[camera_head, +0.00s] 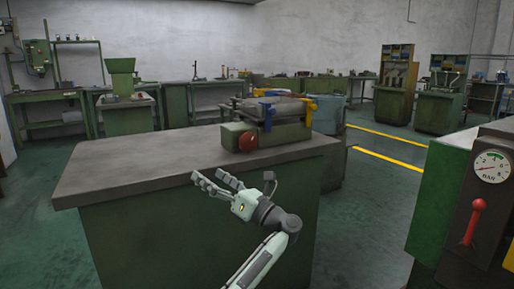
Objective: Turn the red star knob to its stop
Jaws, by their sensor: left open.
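The red knob (248,141) is on the front left end of a green machine block (285,132) on the bench top. Its star shape is too small to make out. My left gripper (208,177) is open and empty, in front of the bench's near edge, lower and to the left of the knob in the picture. Its fingers point left and do not touch the knob. My right gripper is not in view.
The green bench (130,170) has a bare grey top left of the block. Blue and yellow parts (268,108) sit on the block. A dark panel with a gauge (491,167) and red lever (474,221) stands at right.

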